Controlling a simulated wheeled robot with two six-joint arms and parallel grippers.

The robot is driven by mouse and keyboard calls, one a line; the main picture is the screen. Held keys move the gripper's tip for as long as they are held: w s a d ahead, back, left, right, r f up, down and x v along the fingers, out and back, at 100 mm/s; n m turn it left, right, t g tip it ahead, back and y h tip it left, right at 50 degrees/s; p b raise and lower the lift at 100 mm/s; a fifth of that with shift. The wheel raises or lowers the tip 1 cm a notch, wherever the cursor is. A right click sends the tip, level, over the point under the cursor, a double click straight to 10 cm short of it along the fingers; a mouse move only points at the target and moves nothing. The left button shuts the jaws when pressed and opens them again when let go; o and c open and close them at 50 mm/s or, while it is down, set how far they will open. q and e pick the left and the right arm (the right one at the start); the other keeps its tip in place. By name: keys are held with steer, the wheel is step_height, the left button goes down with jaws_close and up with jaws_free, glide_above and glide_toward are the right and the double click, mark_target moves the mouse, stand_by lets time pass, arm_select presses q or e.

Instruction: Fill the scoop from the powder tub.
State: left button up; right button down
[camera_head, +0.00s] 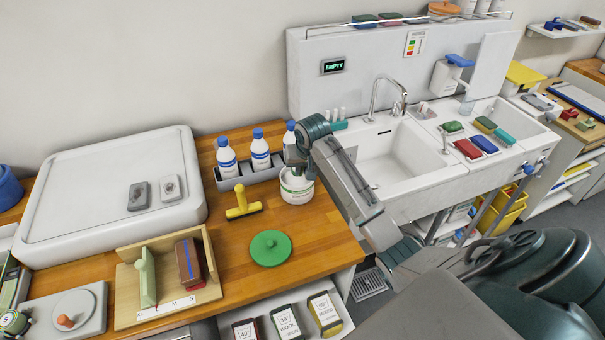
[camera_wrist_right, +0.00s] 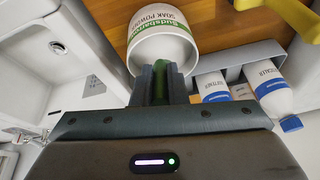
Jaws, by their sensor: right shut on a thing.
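The white powder tub (camera_head: 297,187) stands on the wooden counter left of the sink. In the right wrist view the tub (camera_wrist_right: 163,52) bears a green "SOAK POWDER" label. My right gripper (camera_head: 296,157) is over the tub from above. In the wrist view my right gripper (camera_wrist_right: 160,80) is shut on a green handle (camera_wrist_right: 160,68), likely the scoop's, at the tub's rim. The scoop's bowl and the powder are hidden. A round green lid with a knob (camera_head: 270,247) lies flat in front of the tub. My left gripper is not in view.
A yellow T-shaped tool (camera_head: 242,202) lies just left of the tub. White bottles with blue caps (camera_head: 227,157) stand in a grey rack (camera_head: 248,177) behind it. The sink (camera_head: 385,157) is to the right. A wooden holder (camera_head: 165,279) stands front left.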

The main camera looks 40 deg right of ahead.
steer(key=shift+r, duration=1.85)
